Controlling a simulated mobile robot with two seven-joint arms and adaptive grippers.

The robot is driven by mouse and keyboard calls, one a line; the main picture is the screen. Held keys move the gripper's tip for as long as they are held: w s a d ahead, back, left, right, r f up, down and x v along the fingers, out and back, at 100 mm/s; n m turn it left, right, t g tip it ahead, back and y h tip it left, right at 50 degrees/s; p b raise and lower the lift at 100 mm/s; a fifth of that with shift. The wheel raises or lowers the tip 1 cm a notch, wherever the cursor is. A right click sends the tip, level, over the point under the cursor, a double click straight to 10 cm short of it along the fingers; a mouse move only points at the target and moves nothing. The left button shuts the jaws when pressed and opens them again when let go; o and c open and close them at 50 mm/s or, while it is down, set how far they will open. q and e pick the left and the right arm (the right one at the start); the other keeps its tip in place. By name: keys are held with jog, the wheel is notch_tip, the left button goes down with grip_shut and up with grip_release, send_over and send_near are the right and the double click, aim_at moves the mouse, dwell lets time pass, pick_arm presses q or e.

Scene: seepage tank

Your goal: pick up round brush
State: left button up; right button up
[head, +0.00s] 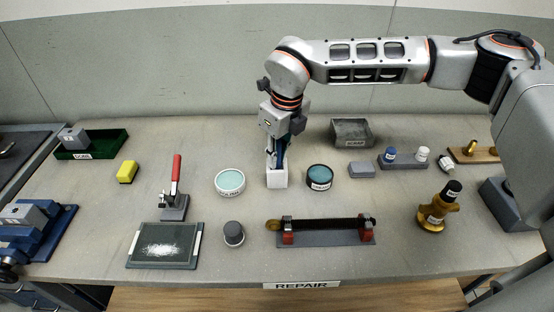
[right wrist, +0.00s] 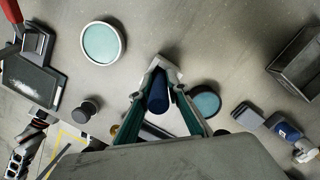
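The round brush appears to be the dark blue upright handle (right wrist: 157,98) standing in a white square holder (head: 277,179). Its lower end is hidden inside the holder. In the head view the handle is mostly covered by my right gripper (head: 275,153), which points down just above the holder. In the right wrist view the fingers of my right gripper (right wrist: 159,102) stand on both sides of the handle, seemingly with a little space between finger and handle. My left gripper does not show clearly in either view.
A round white-rimmed dish (head: 230,182) stands left of the holder and a dark-rimmed one (head: 319,177) right. A rack with a black rod (head: 325,225) and a grey knob (head: 233,233) lie in front. A scrap bin (head: 352,132) stands behind, to the right.

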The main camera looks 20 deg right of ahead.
grip_shut()
jog(key=shift+r, duration=0.55)
notch_tip(320, 180, up, 19)
jog(key=shift+f, duration=0.15)
dwell(2.1)
